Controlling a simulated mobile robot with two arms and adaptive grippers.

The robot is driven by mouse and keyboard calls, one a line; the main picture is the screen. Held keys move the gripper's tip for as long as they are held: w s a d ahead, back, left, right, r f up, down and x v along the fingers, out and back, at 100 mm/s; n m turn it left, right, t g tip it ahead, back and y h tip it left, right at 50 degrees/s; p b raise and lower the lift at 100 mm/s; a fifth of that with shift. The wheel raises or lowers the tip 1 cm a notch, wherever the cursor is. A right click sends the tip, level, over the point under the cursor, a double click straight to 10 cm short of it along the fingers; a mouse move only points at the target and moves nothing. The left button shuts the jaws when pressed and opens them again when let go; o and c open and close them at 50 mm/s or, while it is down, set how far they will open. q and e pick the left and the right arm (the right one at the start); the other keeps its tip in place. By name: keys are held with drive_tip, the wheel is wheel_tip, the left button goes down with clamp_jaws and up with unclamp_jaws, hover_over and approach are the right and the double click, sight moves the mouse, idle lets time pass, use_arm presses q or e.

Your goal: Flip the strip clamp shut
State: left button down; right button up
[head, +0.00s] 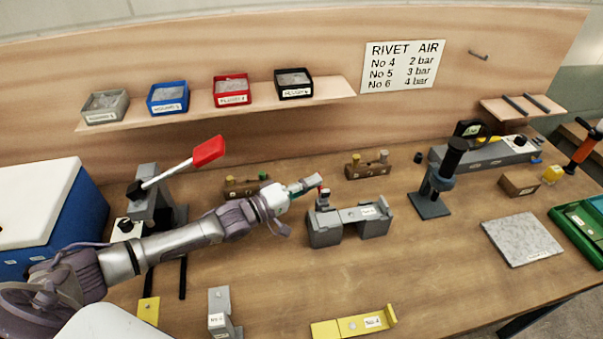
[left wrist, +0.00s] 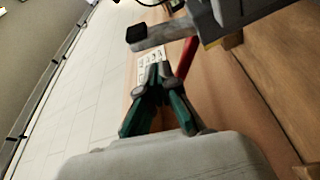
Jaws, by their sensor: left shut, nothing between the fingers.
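A grey bridge-shaped fixture (head: 348,227) with a white label stands mid-bench in the head view. A small clamp (head: 324,200) with a dark top and a red part sits on its left block; I take this to be the strip clamp. My left gripper (head: 316,181) is shut and empty, right beside the clamp's red part. In the left wrist view the closed fingertips (left wrist: 157,72) are close to a red handle (left wrist: 187,57), below a grey arm with a black end (left wrist: 150,37). Whether they touch the handle I cannot tell. My right gripper is not in view.
A lever with a red paddle (head: 208,151) rises behind my left arm. A small wooden block (head: 367,166) stands behind the fixture, and a dark upright tool (head: 436,190) stands to its right. A yellow strip (head: 354,324) lies in front. The bench between is bare.

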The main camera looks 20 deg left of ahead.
use_arm(q)
drive_tip(key=shift+s+d+f+p, duration=0.15)
drive_tip(key=shift+s+d, duration=0.15)
drive_tip(key=shift+s, duration=0.15)
drive_tip(key=shift+s+d+r+p, duration=0.15)
drive_tip(key=shift+s+d, duration=0.1)
drive_tip(key=shift+s, duration=0.15)
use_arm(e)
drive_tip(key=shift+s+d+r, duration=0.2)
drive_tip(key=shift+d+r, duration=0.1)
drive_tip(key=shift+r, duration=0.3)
use_arm(q)
drive_tip(key=shift+f, duration=0.1)
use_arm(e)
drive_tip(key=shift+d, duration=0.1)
